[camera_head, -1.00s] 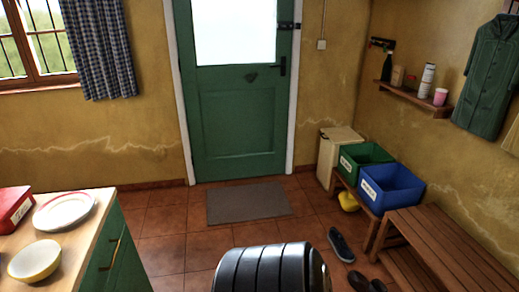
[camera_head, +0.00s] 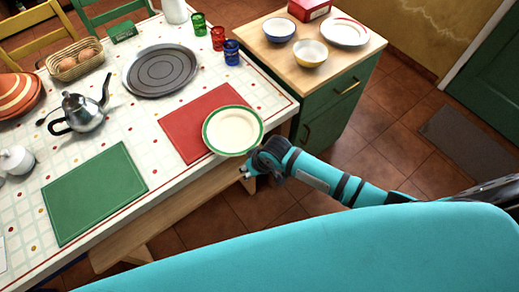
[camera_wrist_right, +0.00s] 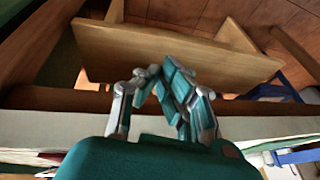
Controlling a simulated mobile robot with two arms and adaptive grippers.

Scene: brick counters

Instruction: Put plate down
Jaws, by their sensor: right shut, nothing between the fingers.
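A cream plate with a green rim (camera_head: 233,130) lies over the right end of the red placemat (camera_head: 197,125), close to the table's front edge. It looks flat, and part of it reaches past the mat. My right gripper (camera_head: 247,172) is just below the plate's near edge in the head view, at the table's edge. It is shut and empty; whether it touches the plate I cannot tell. In the right wrist view its fingertips (camera_wrist_right: 150,72) are together, and no plate is seen there. My left gripper is not in view.
The patterned table (camera_head: 165,114) holds a green placemat (camera_head: 95,193), a dark round tray (camera_head: 161,70), a kettle (camera_head: 82,113) and several coloured glasses. A green cabinet (camera_head: 340,93) with bowls and another plate stands behind right. A wooden bench (camera_wrist_right: 170,55) shows in the wrist view.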

